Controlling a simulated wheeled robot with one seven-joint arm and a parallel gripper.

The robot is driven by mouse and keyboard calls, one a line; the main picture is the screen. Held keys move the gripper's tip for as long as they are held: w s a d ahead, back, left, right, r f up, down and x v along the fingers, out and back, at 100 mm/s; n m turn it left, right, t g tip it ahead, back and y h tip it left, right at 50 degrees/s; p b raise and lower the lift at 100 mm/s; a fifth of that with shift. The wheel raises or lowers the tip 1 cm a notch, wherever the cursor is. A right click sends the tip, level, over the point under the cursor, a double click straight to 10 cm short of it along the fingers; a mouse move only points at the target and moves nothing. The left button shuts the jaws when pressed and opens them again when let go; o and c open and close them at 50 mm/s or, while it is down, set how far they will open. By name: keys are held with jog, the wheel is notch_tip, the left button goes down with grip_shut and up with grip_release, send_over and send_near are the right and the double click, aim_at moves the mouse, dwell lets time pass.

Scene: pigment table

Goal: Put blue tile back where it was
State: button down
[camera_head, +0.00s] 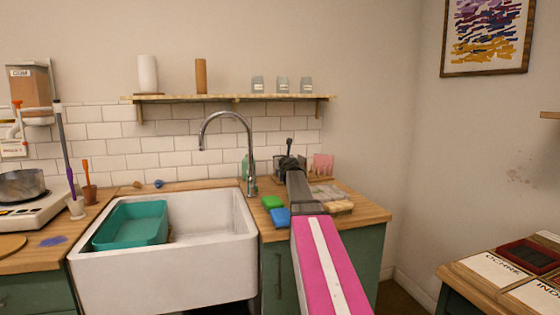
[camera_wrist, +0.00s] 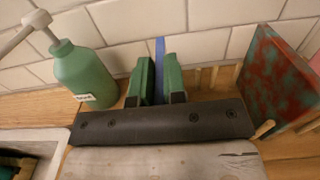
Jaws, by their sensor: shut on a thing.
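The blue tile (camera_wrist: 160,62) shows edge-on as a thin upright strip in the wrist view. The green fingers of my gripper (camera_wrist: 159,80) are shut on it, one on each side. Most of its face is hidden by the fingers. Pale wooden pegs of a rack (camera_wrist: 214,76) stand just right of my gripper, near the tiled wall. A red and teal mottled tile (camera_wrist: 276,82) stands upright at the right. In the head view my arm reaches over the counter right of the sink, and the held tile cannot be made out. I cannot tell whether the tile touches the rack.
A green pump bottle (camera_wrist: 80,70) stands close on the left.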

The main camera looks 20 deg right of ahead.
jog(key=c, duration=1.2)
grip_release()
jog(key=s, duration=1.2)
jog(key=shift+s, duration=0.1)
